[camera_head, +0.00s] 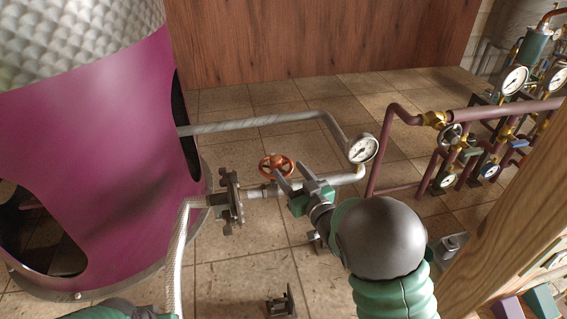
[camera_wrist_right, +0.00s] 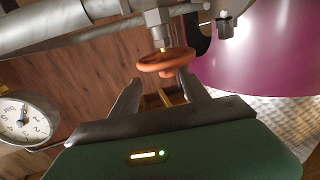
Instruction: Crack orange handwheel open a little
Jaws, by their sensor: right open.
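The orange handwheel (camera_head: 276,165) sits on a valve in the grey pipe run, left of the round gauge in the head view. In the right wrist view the orange handwheel (camera_wrist_right: 163,62) is seen nearly edge-on, its stem running up into a metal valve body (camera_wrist_right: 158,25). My right gripper (camera_head: 291,175) is open and empty, its fingers pointing at the wheel. In the wrist view the fingertips (camera_wrist_right: 160,80) lie on either side of the wheel's near rim; I cannot tell whether they touch it. My left gripper is not seen; only a green arm part shows at the bottom left.
A pressure gauge (camera_head: 362,149) stands right of the wheel. A flange (camera_head: 232,197) and a braided hose (camera_head: 183,240) are left of it. The magenta still (camera_head: 110,170) fills the left. Dark red pipes (camera_head: 400,112) with valves and a wooden post (camera_head: 500,220) are at right.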

